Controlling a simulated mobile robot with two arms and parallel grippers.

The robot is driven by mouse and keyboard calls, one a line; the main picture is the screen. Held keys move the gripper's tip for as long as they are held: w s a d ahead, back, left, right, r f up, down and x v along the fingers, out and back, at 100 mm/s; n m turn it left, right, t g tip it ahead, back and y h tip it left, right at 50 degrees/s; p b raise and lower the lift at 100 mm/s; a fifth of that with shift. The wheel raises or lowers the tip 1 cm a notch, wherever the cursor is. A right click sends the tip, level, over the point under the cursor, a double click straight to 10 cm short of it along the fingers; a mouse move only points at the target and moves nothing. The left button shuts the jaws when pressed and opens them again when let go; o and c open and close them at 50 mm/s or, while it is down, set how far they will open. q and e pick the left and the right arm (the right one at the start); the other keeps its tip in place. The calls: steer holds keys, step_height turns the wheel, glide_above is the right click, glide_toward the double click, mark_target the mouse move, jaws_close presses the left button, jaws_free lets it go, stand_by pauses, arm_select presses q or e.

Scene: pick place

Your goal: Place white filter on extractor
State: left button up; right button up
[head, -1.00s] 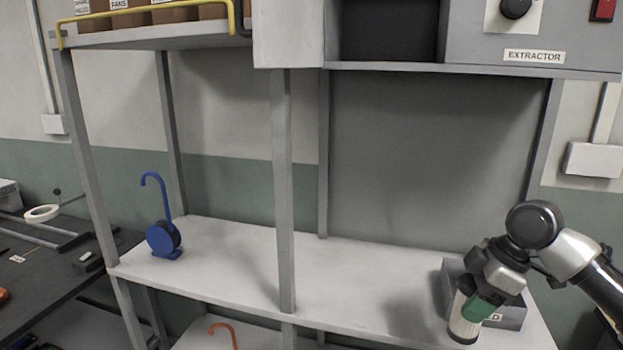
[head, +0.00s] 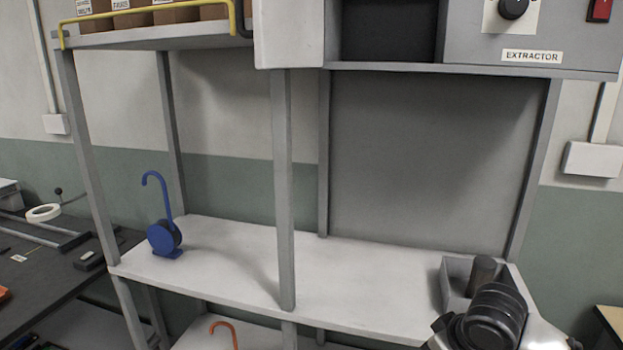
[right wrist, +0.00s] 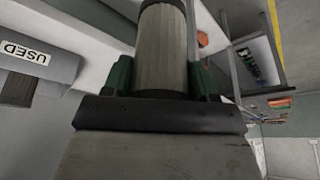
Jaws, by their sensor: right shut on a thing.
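The white filter (right wrist: 162,50), a pale ribbed cylinder with a dark end, is between the green-padded fingers of my right gripper (right wrist: 163,78) in the right wrist view. The gripper is shut on it. In the head view my right wrist is at the bottom right, and it hides the fingers and the held filter. The extractor (head: 470,45) is the grey box at the upper right, with a label, a black knob and a red switch. A dark opening (head: 388,30) is at its left. My left gripper is not in view.
A grey bin (head: 455,272) labelled USED in the right wrist view (right wrist: 45,66) stands at the shelf's right end, with a dark brown cylinder (head: 484,272) in it. A blue hooked object (head: 163,237) stands at the left. The shelf middle (head: 350,275) is clear.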

steer(key=s+a+m, duration=0.1)
steer(key=s+f+m+h, duration=0.1)
steer(key=m, duration=0.1)
steer(key=s+a+m, duration=0.1)
steer(key=shift+a+f+m+h, duration=0.3)
steer(key=shift+a+h, duration=0.05)
steer(key=shift+h, duration=0.05)
